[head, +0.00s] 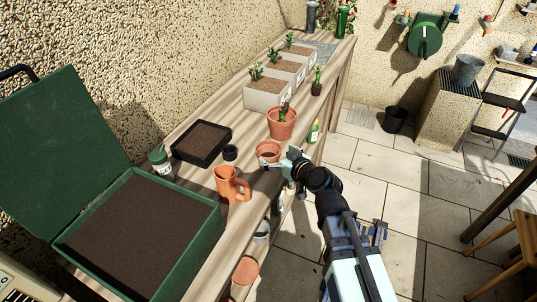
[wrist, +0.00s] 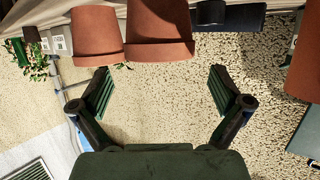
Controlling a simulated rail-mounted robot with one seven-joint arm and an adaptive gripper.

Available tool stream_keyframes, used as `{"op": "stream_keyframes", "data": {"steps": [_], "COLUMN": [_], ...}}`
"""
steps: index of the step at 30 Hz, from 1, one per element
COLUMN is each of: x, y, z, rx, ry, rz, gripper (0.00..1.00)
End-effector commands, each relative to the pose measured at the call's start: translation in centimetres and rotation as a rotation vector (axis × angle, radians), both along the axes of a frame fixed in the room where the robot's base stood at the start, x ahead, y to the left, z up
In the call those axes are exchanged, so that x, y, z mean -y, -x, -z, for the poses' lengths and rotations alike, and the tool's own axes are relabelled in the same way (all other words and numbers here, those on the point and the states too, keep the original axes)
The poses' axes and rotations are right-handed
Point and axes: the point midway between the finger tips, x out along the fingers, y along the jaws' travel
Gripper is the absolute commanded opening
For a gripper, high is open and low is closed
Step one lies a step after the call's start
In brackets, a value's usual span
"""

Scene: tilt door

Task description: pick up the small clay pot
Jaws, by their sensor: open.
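The small clay pot (head: 268,152) stands on the wooden bench near its front edge, between a planted terracotta pot (head: 282,124) and an orange clay jug (head: 231,184). My gripper (head: 286,166) is right beside the small pot, at its front right side; I cannot tell if they touch. In the wrist view, which looks upside down, the small clay pot (wrist: 158,30) is at the top middle. My open gripper (wrist: 162,88) has its two fingers spread below it, with nothing between them. The planted pot (wrist: 97,35) overlaps it at the left, and the jug (wrist: 305,65) is at the right edge.
A black soil tray (head: 201,142), a small black jar (head: 230,153) and a lidded jar (head: 160,161) stand behind. A green soil-filled case (head: 217,238) is at the near left. A small green bottle (head: 313,132) stands right of the planted pot. Another clay pot (head: 244,274) sits below.

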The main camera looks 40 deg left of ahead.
Motion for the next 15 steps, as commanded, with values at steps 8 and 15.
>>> {"op": "stream_keyframes", "data": {"steps": [8, 15], "x": [-1.3, -4.2], "y": [-0.5, -1.9], "z": [0.4, 1.4], "rx": [-0.001, -0.001], "ry": [0.001, 0.001], "rz": [-0.002, -0.001], "gripper": [1.00, 1.00]}}
